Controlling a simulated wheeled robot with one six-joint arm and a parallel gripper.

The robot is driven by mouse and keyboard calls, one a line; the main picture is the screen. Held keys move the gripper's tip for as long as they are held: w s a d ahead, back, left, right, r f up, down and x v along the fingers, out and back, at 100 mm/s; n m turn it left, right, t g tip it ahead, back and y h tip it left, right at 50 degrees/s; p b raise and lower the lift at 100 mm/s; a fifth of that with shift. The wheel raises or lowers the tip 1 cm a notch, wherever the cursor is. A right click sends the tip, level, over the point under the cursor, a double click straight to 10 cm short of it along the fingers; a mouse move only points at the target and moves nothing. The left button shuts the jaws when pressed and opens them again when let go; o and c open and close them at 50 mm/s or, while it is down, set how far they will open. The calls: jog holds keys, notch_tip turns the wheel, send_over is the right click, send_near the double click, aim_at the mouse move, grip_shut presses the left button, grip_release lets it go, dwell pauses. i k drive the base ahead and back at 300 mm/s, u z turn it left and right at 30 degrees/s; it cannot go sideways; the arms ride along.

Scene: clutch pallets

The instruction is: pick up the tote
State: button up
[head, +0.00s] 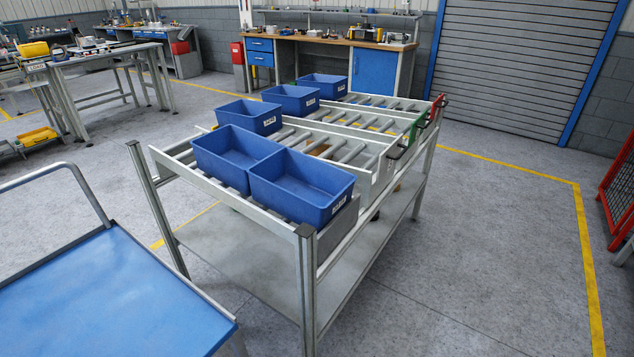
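Several blue open-topped totes stand on a grey roller rack in the head view. The nearest tote (302,187) sits at the rack's near end and has a white label on its right end. A second tote (232,155) stands right beside it, to the left and behind. Farther back are a third tote (248,116), a fourth tote (291,98) and a last one (323,86). The two nearest totes look empty inside. My gripper is not in view.
The roller rack (305,250) has corner posts and a lower shelf. A blue-topped cart (110,290) with a tubular handle stands at the front left. Workbenches line the back. Floor to the rack's right is clear, up to a red mesh frame (618,190).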

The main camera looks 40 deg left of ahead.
aim_at(300, 188)
jog(key=u, duration=0.45)
jog(key=i, duration=1.1)
jog(key=u, duration=0.6)
